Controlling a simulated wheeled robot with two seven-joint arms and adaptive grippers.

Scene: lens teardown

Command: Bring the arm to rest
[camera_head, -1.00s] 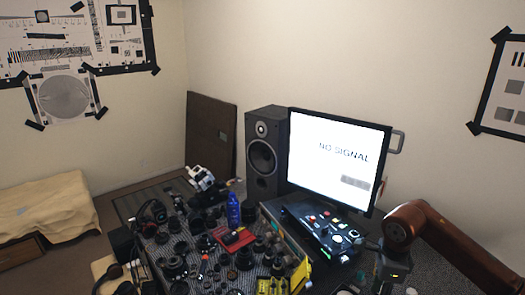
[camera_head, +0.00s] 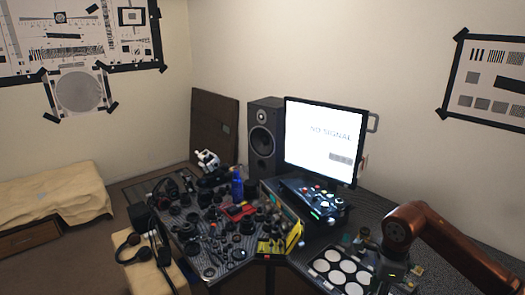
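My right arm (camera_head: 440,235), copper-brown, comes in from the lower right corner and bends at a round joint. Dark parts below that joint, around my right gripper (camera_head: 384,266), hang over the right part of the desk. They are small and dim, so the fingers cannot be made out and I cannot tell whether they hold anything. My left arm and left gripper are not in view.
A dark tray with white round places (camera_head: 338,268) lies beside my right arm. A monitor (camera_head: 323,143), a speaker (camera_head: 265,140) and a control panel (camera_head: 313,200) stand behind. Several lens parts crowd the left table, with a blue bottle (camera_head: 237,186) and yellow holder (camera_head: 280,243).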

